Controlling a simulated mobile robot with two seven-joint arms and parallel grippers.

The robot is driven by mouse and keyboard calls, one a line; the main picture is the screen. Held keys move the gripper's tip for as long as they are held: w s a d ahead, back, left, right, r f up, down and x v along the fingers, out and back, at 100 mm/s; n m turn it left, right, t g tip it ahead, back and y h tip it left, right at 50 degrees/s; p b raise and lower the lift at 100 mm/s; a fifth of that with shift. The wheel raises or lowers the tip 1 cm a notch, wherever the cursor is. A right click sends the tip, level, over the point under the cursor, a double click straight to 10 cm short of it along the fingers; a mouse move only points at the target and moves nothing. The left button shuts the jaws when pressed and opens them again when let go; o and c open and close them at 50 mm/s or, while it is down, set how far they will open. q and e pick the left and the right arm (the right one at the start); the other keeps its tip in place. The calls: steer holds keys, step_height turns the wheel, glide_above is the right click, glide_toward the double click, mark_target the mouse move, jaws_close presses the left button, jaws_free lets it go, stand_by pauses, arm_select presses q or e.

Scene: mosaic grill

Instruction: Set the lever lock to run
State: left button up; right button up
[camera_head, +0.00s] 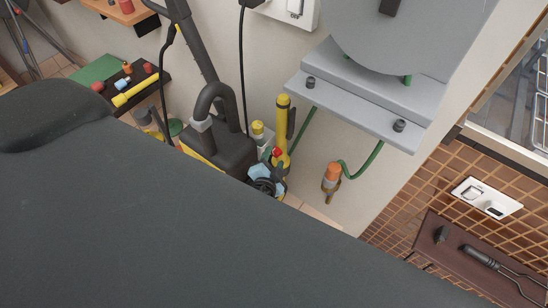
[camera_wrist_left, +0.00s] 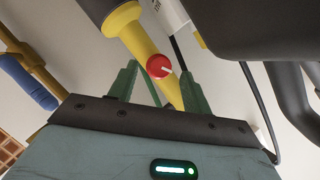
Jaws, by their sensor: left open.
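A small red knob (camera_wrist_left: 159,66) with a white pointer line sits on a yellow tapered body (camera_wrist_left: 140,40) in the left wrist view. The line points right and slightly up; no run label is readable. The knob also shows in the head view (camera_head: 277,152), low on an upright yellow tool (camera_head: 282,128) beside the wall. My left gripper (camera_wrist_left: 159,72) is open, its green fingers appearing on either side of the knob. I cannot tell whether they touch it. In the head view my left gripper (camera_head: 268,164) is small and partly hidden by my arm. My right gripper is not in view.
A black-and-yellow machine with a hose (camera_head: 218,140) stands left of the knob. A grey wall bracket (camera_head: 350,112) overhangs at right, with an orange fitting (camera_head: 332,175) on a green hose below. A blue ribbed grip (camera_wrist_left: 28,82) is at left in the wrist view.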

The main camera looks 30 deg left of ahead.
arm_select(q)
steer(key=shift+w+a+f, duration=0.15)
steer(key=shift+w+f, duration=0.05)
steer(key=shift+w, duration=0.35)
